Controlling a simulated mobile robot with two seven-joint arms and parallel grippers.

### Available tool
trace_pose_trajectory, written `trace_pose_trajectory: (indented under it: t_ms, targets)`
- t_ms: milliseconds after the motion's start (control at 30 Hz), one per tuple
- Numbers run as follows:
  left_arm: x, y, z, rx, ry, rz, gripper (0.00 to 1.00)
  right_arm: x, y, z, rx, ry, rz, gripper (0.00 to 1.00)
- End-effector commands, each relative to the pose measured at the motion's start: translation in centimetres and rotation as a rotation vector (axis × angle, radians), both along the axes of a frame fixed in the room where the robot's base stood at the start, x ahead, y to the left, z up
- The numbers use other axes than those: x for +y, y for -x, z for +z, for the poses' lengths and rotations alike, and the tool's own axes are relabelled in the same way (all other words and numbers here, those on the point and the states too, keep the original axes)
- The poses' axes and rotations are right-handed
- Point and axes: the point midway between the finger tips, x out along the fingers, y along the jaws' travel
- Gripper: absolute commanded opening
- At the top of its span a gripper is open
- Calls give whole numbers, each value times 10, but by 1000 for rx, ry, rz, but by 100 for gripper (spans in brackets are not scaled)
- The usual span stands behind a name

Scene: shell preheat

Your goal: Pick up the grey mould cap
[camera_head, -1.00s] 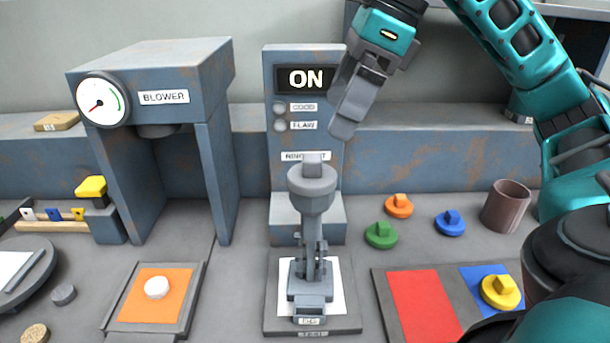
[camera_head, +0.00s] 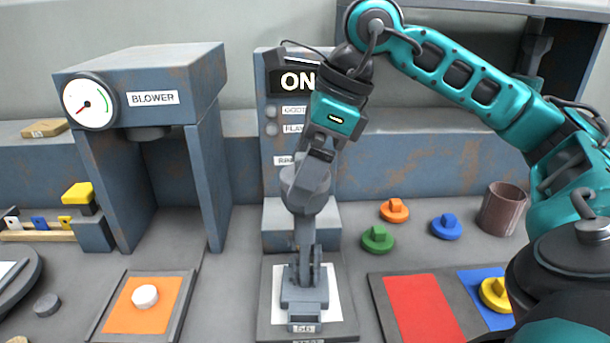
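The grey mould cap (camera_head: 293,190) sits on top of the grey upright mould (camera_head: 305,235), which stands in a small base on a white pad. My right gripper (camera_head: 312,172) points down at the cap, its fingers overlapping the cap's top. The cap's raised tab is hidden behind the fingers. I cannot tell whether the fingers touch or grip the tab. My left gripper is not in view.
The panel with the ON display (camera_head: 296,80) stands close behind the mould. A blower frame (camera_head: 140,120) rises at left. Orange (camera_head: 394,210), green (camera_head: 377,240), blue (camera_head: 446,226) and yellow (camera_head: 494,294) caps and a brown cup (camera_head: 502,208) lie to the right.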

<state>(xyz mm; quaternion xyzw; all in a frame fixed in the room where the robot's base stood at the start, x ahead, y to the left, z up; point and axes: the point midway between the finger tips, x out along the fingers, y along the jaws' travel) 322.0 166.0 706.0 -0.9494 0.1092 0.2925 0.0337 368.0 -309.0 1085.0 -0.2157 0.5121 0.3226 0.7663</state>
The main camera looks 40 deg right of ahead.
Motion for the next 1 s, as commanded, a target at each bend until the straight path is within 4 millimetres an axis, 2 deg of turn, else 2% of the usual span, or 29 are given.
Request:
trace_pose_trajectory:
  t_ms: [67, 600, 867, 1000]
  targets:
    - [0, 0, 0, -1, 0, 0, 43, 0, 0, 0, 0, 0, 0, 97]
    - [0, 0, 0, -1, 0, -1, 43, 0, 0, 1, -1, -1, 0, 45]
    - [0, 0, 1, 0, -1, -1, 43, 0, 0, 2, -1, -1, 0, 44]
    - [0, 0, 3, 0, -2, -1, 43, 0, -1, 9, -2, -2, 1, 44]
